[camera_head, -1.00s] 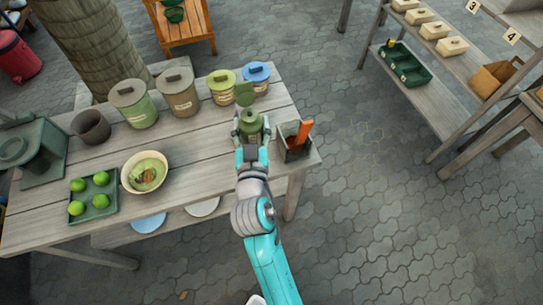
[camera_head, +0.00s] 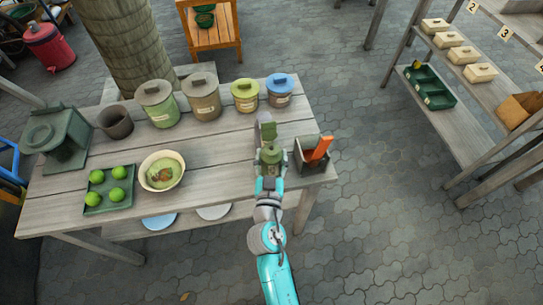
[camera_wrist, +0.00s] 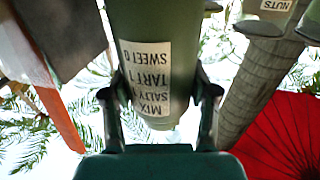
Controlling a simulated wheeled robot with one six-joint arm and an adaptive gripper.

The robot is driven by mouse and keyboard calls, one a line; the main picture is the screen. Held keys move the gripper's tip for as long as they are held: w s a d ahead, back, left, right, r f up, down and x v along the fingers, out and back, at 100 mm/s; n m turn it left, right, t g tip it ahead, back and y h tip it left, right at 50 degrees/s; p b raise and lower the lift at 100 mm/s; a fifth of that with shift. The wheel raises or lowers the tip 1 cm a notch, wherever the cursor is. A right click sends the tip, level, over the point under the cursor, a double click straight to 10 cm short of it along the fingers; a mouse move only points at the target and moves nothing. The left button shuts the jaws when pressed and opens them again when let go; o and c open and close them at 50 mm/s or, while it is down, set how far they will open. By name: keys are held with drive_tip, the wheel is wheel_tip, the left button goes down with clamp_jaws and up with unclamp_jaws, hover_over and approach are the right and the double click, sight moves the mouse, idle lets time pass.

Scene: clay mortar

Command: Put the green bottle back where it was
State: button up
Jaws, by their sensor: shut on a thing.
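The green bottle (camera_head: 271,158) is held by my gripper (camera_head: 270,172) at the right end of the wooden table in the head view. In the wrist view the green bottle (camera_wrist: 150,25) fills the upper middle. Its white label shows writing upside down, with the words sweet, tart, salty and mix. The gripper fingers (camera_wrist: 160,100) close on both its sides. I cannot tell whether its base touches the table (camera_head: 215,150).
A dark box with an orange-handled tool (camera_head: 320,150) stands just right of the bottle. Lidded canisters (camera_head: 203,98) line the back edge. A bowl (camera_head: 161,172) and a tray of green fruits (camera_head: 122,203) are at the left. Shelves (camera_head: 470,150) stand at the far right.

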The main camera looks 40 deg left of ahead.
drive_tip(key=o, duration=1.2)
drive_tip(key=shift+f, duration=0.1)
drive_tip(key=shift+o, duration=0.2)
drive_tip(key=shift+s+d, duration=0.1)
drive_tip(key=shift+s, duration=0.05)
drive_tip(key=v, duration=1.1)
drive_tip(key=shift+s, duration=0.3)
drive_tip(key=shift+d, duration=0.2)
